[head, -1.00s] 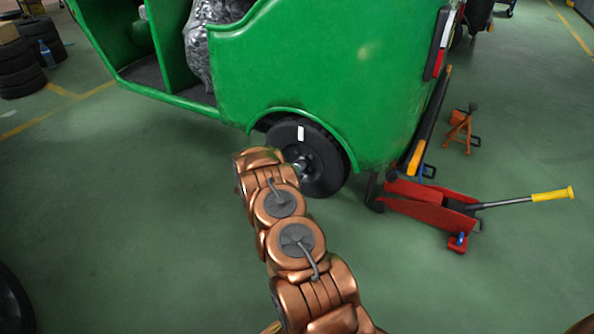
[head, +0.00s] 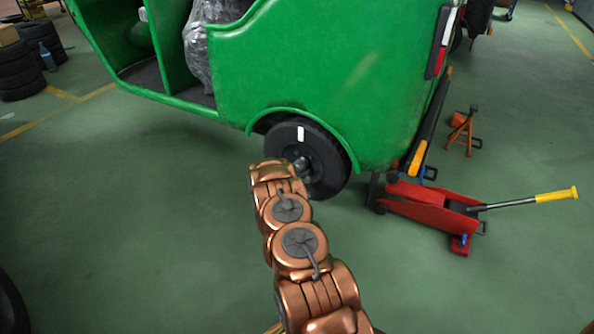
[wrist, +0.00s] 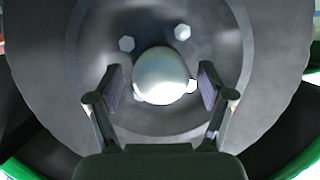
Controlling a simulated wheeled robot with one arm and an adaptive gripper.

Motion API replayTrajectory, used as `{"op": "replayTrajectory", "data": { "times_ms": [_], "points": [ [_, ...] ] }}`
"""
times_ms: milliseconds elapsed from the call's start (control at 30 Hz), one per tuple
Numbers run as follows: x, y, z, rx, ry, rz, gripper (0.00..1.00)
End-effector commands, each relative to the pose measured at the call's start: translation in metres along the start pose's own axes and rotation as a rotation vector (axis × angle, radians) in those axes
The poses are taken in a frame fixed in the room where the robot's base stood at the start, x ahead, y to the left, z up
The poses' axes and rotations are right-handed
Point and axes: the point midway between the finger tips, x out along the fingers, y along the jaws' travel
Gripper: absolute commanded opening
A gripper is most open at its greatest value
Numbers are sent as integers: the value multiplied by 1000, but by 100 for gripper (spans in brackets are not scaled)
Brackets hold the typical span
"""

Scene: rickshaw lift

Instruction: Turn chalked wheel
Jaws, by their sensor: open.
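The black wheel (head: 318,150) of the green rickshaw (head: 340,60) is under its rear arch, with a white chalk mark (head: 300,133) near the top of the tyre. The wheel's hub face also fills the wrist view (wrist: 95,45), with a pale round hub cap (wrist: 163,75) and bolts around it. My gripper (wrist: 160,88) is open, one finger on each side of the hub cap. Whether the fingers touch it I cannot tell. In the head view my gripper is at the wheel's centre, partly hidden by my copper arm.
A red floor jack (head: 430,207) with a yellow-ended handle stands at the rickshaw's rear right. An orange jack stand (head: 461,131) is beyond it. Stacked tyres (head: 22,70) are at the far left.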

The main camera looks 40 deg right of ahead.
Motion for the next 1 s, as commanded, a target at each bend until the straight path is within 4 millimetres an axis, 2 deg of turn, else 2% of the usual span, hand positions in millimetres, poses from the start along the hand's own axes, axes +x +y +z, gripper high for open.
{"op": "replayTrajectory", "data": {
  "times_ms": [167, 900, 1000],
  "points": [
    [0, 0, 0, 0, 0, 0, 80],
    [0, 0, 0, 1, -1, 0, 4],
    [0, 0, 0, 1, -1, 0, 0]
  ]
}}
